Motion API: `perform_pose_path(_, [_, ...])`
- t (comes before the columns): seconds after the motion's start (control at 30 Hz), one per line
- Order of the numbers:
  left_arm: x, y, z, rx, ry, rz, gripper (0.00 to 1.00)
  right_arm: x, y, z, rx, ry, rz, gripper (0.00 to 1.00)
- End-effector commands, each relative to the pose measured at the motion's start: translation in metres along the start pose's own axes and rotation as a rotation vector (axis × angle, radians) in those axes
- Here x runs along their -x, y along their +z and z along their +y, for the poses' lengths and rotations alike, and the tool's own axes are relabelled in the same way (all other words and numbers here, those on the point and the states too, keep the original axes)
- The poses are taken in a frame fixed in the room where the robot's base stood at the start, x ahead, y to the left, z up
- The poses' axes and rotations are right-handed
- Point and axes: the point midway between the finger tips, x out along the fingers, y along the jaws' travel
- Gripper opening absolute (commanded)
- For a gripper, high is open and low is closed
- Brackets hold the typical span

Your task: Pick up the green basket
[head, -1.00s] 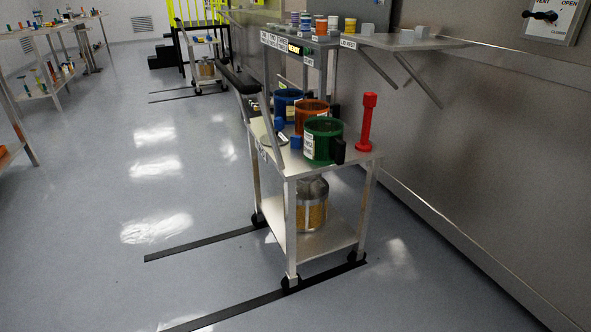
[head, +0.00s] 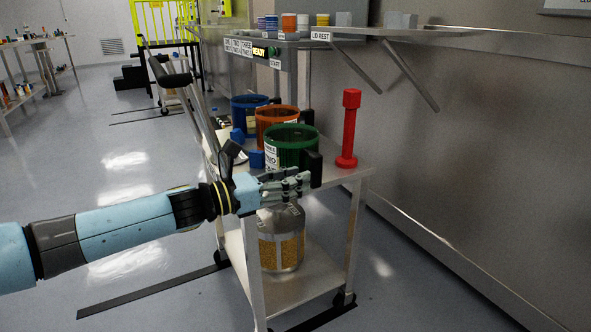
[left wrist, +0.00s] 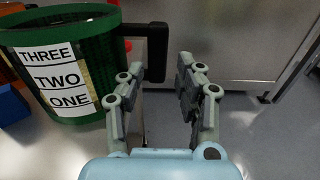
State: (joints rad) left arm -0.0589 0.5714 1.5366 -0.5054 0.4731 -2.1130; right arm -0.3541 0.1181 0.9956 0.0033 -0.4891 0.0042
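The green basket (head: 291,143) stands on the cart's top shelf, nearest the front, with a black handle (head: 314,169) on its right side. In the left wrist view the basket (left wrist: 25,55) carries a white label reading THREE, TWO, ONE, and its black handle (left wrist: 157,52) sticks out ahead of the fingers. My left gripper (head: 296,184) is in front of the basket near the handle. In the left wrist view the left gripper (left wrist: 158,82) is open, its fingers apart with nothing between them; the handle is just beyond the fingertips. My right gripper is not in view.
An orange basket (head: 276,114) and a blue basket (head: 247,102) stand behind the green one. A red post (head: 348,130) stands on the shelf to the right. A jar of yellow contents (head: 281,240) is on the cart's lower shelf. A steel wall (head: 480,150) bounds the right.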

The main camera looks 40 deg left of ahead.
Motion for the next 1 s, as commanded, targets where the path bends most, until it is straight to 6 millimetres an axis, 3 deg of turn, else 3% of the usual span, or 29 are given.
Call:
perform_pose_path(0.4, [-0.051, 0.005, 0.004, 0.003, 0.003, -0.001, 0.35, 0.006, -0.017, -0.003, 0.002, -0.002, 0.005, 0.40])
perform_pose_path(0.7, [-0.058, 0.005, 0.004, 0.003, 0.002, 0.002, 0.35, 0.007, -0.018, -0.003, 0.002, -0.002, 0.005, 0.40])
perform_pose_path(1.0, [-0.057, 0.005, 0.004, 0.003, 0.002, 0.002, 0.00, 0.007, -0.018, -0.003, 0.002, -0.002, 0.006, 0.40])
